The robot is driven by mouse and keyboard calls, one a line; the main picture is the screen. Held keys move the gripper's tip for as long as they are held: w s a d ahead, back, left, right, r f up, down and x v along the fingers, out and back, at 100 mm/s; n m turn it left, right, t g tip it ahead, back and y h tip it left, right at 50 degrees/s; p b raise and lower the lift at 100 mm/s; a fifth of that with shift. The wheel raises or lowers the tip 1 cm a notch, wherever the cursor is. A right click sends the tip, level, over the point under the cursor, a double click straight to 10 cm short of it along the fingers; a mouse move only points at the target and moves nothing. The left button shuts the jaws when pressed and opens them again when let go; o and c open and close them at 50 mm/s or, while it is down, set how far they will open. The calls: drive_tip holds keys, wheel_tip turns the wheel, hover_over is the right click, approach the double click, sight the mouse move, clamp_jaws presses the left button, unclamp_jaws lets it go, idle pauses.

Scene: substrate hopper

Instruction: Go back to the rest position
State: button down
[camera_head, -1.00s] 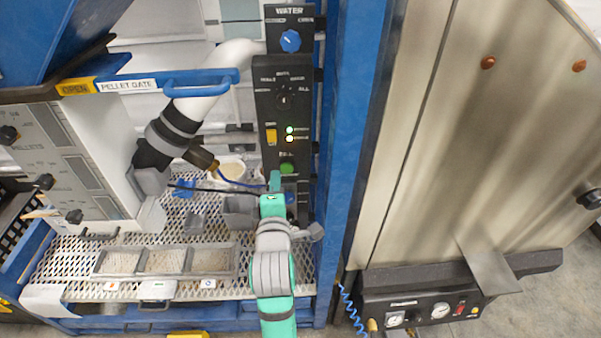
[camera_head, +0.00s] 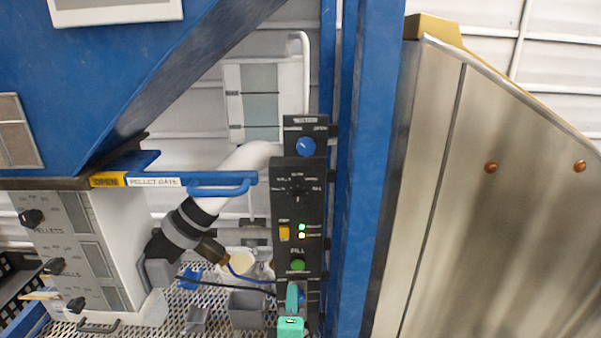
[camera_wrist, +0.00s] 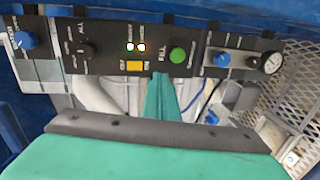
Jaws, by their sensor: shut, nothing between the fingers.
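My gripper (camera_head: 291,300) is at the bottom of the head view, in front of the lower end of the black control panel (camera_head: 287,210). Its green fingers are together with nothing between them. In the wrist view, the shut fingers (camera_wrist: 161,90) point at the panel, close below the green fill button (camera_wrist: 178,55). I cannot tell whether the fingertips touch the panel. The panel also carries a blue water knob (camera_head: 306,147), a black dial, a yellow switch (camera_head: 284,233) and two lit lamps.
A blue post (camera_head: 358,180) stands right of the panel, with a large metal hopper (camera_head: 480,190) beyond it. Left are a white pipe (camera_head: 245,158), the blue pellet gate handle (camera_head: 221,187) and a grey box with black knobs (camera_head: 95,260). A grey bin (camera_head: 250,310) sits on the mesh shelf.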

drive_tip(key=s+f+m, duration=0.8)
drive_tip(key=s+f, duration=0.9)
drive_tip(key=s, duration=0.1)
drive_tip(key=s+d+f+m+g, duration=0.1)
drive_tip(key=s+m, duration=0.8)
drive_tip(key=s, duration=1.3)
drive_tip(key=shift+s+d+f, duration=0.25)
drive_tip(key=shift+d+f, duration=0.2)
drive_tip(key=shift+f, duration=0.2)
drive_tip(key=shift+w, duration=0.1)
